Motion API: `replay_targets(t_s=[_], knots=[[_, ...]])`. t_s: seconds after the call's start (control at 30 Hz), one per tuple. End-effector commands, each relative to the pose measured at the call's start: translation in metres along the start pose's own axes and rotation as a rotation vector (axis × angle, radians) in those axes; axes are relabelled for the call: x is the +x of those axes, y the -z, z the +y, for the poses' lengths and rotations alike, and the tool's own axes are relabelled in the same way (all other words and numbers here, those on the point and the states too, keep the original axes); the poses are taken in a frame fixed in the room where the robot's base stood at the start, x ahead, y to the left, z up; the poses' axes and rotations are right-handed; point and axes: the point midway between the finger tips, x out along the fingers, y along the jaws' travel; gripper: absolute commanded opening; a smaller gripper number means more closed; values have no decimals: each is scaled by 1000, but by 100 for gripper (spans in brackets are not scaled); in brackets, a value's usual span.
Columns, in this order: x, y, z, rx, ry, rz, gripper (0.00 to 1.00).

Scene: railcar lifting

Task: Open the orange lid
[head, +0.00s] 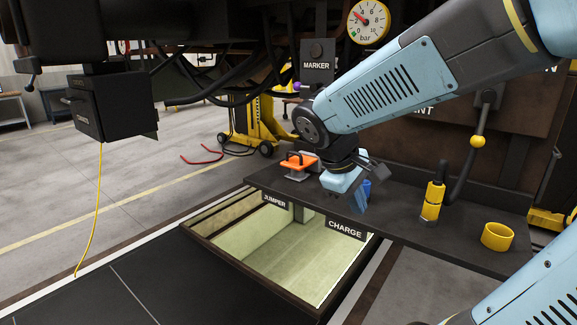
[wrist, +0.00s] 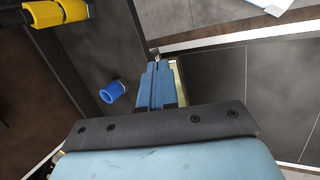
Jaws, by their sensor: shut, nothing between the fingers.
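The orange lid (head: 299,161) has a dark handle on top and sits on a low pale base on the left part of the dark shelf in the head view. It looks closed, lying flat. My gripper (head: 360,205) is to the right of the lid, apart from it, pointing down over the shelf's front edge. Its blue fingers are together and empty; they also show in the wrist view (wrist: 155,72). The lid is not in the wrist view. My wrist stands close to the lid's right side in the head view.
A blue cup (wrist: 112,91) stands on the shelf close to my fingers. A yellow tool (head: 433,201) and a yellow ring (head: 497,236) are farther right. An open pit (head: 310,262) lies below the shelf (head: 400,229). A gauge (head: 368,21) hangs above.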

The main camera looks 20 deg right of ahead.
Motion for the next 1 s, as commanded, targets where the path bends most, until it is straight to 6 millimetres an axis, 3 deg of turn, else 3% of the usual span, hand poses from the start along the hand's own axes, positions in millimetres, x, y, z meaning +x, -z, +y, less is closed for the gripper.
replay_targets(t_s=[0.27, 0.57, 0.77, 1.0], knots=[[19, 39, 32, -374, -244, -287, 0], [24, 111, 54, -745, -548, -548, 0], [23, 176, 49, -970, -780, -689, 0], [23, 250, 20, -1178, -1050, -802, 0]])
